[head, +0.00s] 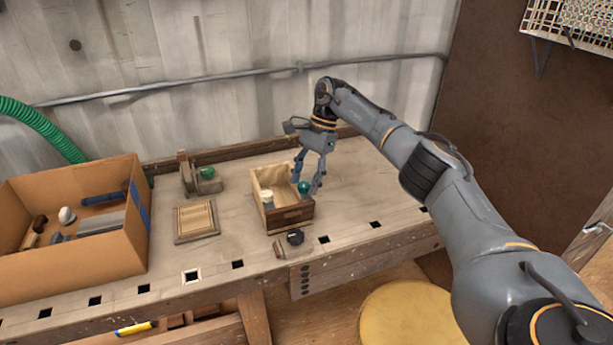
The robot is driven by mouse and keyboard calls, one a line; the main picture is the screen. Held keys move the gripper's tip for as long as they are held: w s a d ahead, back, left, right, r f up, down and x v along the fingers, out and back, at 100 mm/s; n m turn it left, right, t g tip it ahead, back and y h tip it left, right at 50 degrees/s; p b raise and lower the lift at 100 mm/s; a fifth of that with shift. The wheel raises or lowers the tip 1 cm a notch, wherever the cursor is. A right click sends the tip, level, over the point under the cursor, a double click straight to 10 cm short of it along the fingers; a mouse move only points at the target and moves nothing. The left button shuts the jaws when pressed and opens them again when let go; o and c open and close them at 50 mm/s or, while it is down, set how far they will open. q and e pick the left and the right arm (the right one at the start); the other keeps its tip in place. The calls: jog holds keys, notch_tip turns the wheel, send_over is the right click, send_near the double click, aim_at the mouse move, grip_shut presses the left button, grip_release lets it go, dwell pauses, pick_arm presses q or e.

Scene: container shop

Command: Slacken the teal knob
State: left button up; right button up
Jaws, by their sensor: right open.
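A teal round knob (304,187) shows at the right side of a small open wooden box (293,216) on the workbench. A second green-teal knob (207,172) sits on a small wooden fixture (188,178) to the left. My right gripper (306,188) points down over the box, its fingers open and spread around the teal knob there. I cannot tell whether a finger touches the knob. The lower part of that knob is hidden. My left gripper is not in view.
The box also holds a pale cylinder (267,199). A dark small object (295,237) lies in front of it. A wooden frame (196,220) lies flat to the left. A cardboard box (75,262) with tools fills the bench's left end. The bench's right end is clear.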

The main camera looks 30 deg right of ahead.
jog(key=v, duration=1.2)
jog(key=shift+s+a, duration=0.1)
dwell(0.4)
